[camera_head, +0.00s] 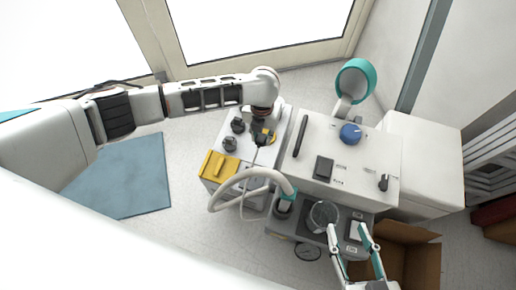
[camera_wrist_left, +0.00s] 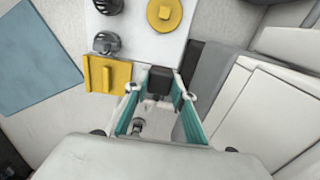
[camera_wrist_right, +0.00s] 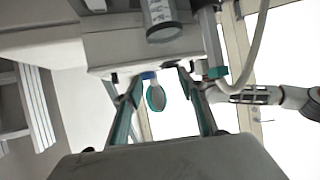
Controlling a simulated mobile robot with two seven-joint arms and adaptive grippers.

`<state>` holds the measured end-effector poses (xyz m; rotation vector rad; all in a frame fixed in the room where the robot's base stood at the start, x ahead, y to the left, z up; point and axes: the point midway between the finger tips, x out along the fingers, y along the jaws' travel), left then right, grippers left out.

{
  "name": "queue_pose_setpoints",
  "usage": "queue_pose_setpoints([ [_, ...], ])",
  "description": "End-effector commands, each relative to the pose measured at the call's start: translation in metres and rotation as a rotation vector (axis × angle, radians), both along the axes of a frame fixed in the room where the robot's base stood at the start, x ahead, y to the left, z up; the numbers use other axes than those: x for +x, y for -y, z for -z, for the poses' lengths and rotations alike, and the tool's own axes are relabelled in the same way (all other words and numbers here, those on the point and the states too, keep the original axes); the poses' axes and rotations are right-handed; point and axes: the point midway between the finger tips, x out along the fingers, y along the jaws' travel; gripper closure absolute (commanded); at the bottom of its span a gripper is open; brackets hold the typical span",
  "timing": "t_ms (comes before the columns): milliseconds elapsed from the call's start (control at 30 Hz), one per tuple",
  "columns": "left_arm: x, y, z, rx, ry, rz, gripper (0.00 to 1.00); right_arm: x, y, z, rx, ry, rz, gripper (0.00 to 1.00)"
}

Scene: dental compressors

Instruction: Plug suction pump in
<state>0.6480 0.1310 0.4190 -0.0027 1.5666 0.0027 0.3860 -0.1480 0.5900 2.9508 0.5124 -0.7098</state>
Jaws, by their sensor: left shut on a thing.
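My left gripper (camera_head: 262,137) is over the white-topped unit (camera_head: 224,133). In the left wrist view my left gripper (camera_wrist_left: 160,98) is shut on a black plug (camera_wrist_left: 159,82) at the unit's edge. I cannot tell whether the plug is in a socket. The grey machine (camera_head: 283,222), probably the suction pump, carries a clear cylinder (camera_head: 323,215) and a thick white hose (camera_head: 222,187) with a teal end. My right gripper (camera_head: 352,236) is open and empty at this machine's right side; its fingers also show in the right wrist view (camera_wrist_right: 160,92).
Black knobs (camera_head: 229,143) and a yellow block (camera_head: 218,165) sit on the white-topped unit. A white cabinet (camera_head: 375,152) with a blue knob (camera_head: 350,133) stands to its right. A cardboard box (camera_head: 412,252) is at lower right. Floor around the blue mat (camera_head: 125,178) is clear.

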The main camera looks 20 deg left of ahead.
Motion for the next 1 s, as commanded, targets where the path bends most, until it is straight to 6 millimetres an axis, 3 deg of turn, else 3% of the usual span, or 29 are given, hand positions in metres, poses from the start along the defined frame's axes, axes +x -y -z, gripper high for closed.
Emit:
queue_pose_setpoints([
  [33,0.006,0.0,-0.023,0.0,0.016,0.0,0.94,0.002,0.003,-0.005,-0.017,0.009,-0.003,0.6],
  [300,0.0,0.0,-0.053,0.0,0.002,0.0,0.94,-0.006,0.015,0.009,-0.073,-0.021,-0.011,0.6],
  [1000,-0.001,0.003,-0.052,-0.001,-0.006,0.006,0.94,-0.008,0.017,0.012,-0.084,-0.026,-0.013,0.6],
])
